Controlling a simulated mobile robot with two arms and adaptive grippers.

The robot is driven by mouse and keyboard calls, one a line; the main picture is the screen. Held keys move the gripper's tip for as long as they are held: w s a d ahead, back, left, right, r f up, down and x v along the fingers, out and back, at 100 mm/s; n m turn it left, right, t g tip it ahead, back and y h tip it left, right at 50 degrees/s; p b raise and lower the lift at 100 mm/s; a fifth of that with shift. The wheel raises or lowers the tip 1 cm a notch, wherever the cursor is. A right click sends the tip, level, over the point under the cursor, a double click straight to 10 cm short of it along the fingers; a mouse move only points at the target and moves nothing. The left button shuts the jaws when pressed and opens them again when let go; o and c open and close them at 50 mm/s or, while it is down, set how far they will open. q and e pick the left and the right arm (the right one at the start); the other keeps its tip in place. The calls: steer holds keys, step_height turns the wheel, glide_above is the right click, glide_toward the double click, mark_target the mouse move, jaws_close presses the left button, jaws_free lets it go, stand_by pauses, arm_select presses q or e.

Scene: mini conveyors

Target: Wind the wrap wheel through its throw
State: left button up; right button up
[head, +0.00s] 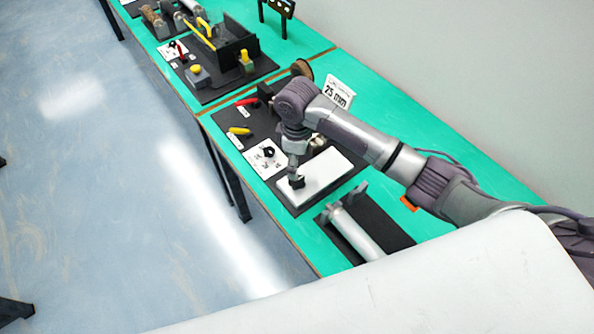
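No part is clearly marked as the wrap wheel. A brown round part (302,68) stands at the back of the near station, partly hidden behind my arm, and may be it. A small black knob (268,152) sits on a white dial card (262,162) at the table's front edge. My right gripper (297,184) points down at the left part of a white flat plate (322,176), right of the dial card. It is too small to tell whether its fingers are open or touch the plate. My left gripper is out of view.
A silver roller (357,234) lies on a dark base to the right. Another dark station with yellow handles (205,34) stands farther left. The floor in front is clear.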

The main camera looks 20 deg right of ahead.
steer(key=shift+r, duration=2.1)
